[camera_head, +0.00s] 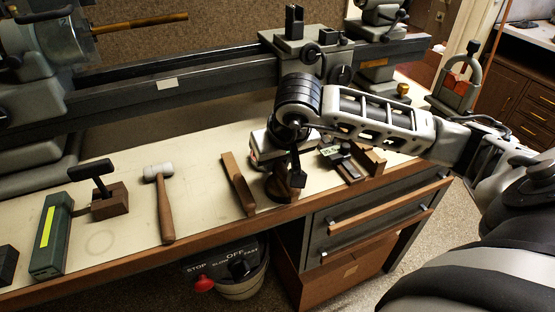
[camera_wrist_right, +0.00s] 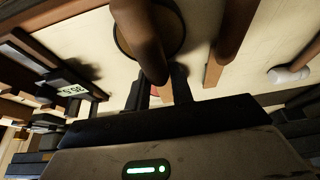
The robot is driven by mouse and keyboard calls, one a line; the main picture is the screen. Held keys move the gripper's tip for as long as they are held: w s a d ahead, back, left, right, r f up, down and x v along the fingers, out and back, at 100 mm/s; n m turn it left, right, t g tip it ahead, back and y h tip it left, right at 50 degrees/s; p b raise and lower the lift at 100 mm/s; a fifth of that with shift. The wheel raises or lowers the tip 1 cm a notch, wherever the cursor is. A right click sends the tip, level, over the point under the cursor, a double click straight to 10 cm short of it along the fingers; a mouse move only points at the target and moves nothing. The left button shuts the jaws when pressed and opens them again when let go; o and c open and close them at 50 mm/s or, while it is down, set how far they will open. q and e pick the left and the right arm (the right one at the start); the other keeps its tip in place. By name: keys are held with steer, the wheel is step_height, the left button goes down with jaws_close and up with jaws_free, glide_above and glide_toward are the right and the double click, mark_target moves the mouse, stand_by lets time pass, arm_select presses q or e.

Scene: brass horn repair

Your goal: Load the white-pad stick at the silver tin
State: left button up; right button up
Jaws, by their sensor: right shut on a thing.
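My right gripper (camera_head: 292,172) points down over the front of the bench, seen partly from behind its wrist. In the right wrist view its two dark fingers (camera_wrist_right: 160,88) are shut on a brown, round-ended stick (camera_wrist_right: 142,38). The stick runs up the picture, in front of a round brown holder (camera_wrist_right: 178,38). A brown round part of that holder (camera_head: 285,190) shows under the gripper in the head view. I cannot see a white pad on the stick; its far end is out of view. I cannot make out a silver tin. My left gripper is not in view.
A wooden bar (camera_head: 238,185) and a white-headed mallet (camera_head: 162,200) lie left of the gripper. A digital gauge (camera_head: 340,160) lies close on its right. A green box (camera_head: 50,238) and a wooden block (camera_head: 110,203) stand further left. A lathe (camera_head: 190,85) spans the back.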

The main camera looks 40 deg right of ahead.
steer(key=shift+s+f+b, duration=0.15)
steer(key=shift+f+b, duration=0.05)
steer(key=shift+b, duration=0.15)
stand_by(1.1)
steer(key=shift+r+p, duration=0.6)
steer(key=shift+r, duration=0.25)
step_height(320, 180, up, 2)
steer(key=shift+r+p, duration=0.1)
steer(key=shift+p, duration=0.5)
steer(key=shift+r+p, duration=0.75)
steer(key=shift+r, duration=0.95)
